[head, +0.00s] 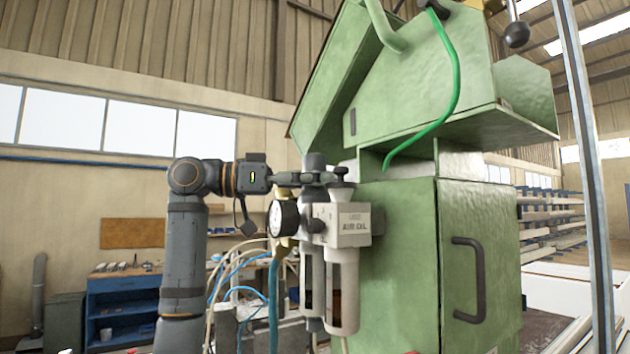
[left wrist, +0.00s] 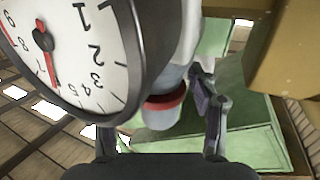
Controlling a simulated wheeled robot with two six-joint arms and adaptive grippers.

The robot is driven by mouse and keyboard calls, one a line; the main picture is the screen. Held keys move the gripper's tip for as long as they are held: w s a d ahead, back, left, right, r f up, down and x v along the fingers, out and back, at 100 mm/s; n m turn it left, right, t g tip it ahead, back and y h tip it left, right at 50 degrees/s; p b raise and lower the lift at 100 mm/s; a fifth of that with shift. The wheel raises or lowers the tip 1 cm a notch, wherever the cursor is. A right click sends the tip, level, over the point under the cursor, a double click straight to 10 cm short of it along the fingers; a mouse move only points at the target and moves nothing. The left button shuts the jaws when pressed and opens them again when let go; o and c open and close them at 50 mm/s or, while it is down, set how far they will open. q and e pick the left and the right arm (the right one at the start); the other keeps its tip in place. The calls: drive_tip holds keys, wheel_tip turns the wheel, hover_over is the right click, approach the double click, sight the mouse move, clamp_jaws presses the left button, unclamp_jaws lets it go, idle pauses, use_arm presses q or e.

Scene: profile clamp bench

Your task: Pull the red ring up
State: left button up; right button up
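The red ring (left wrist: 165,100) shows in the left wrist view as a band around a pale grey knob (left wrist: 158,118). In the head view the ring cannot be made out; the grey knob top (head: 314,160) stands at the gripper. My left gripper (left wrist: 160,110) is open, one finger on each side of the knob, with a visible gap between the ring and the right-hand finger. The left-hand finger is partly hidden behind the gauge. In the head view my left gripper (head: 308,179) reaches in from the left at knob height. My right gripper is not in view.
A pressure gauge (head: 284,218) sits close below my left gripper and fills the left of the left wrist view (left wrist: 70,45). The air-oil unit (head: 354,228) is beside it, before the green machine (head: 400,270). Hoses hang at lower left.

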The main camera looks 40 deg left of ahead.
use_arm(q)
drive_tip(key=shift+s, duration=0.1)
clamp_jaws()
drive_tip(key=shift+r+p, duration=0.55)
drive_tip(key=shift+r, duration=0.05)
drive_tip(key=shift+f, duration=0.1)
drive_tip(key=shift+o, duration=0.6)
unclamp_jaws()
drive_tip(key=v, duration=1.2)
drive_tip(key=shift+s, duration=0.1)
drive_tip(key=shift+f, duration=0.1)
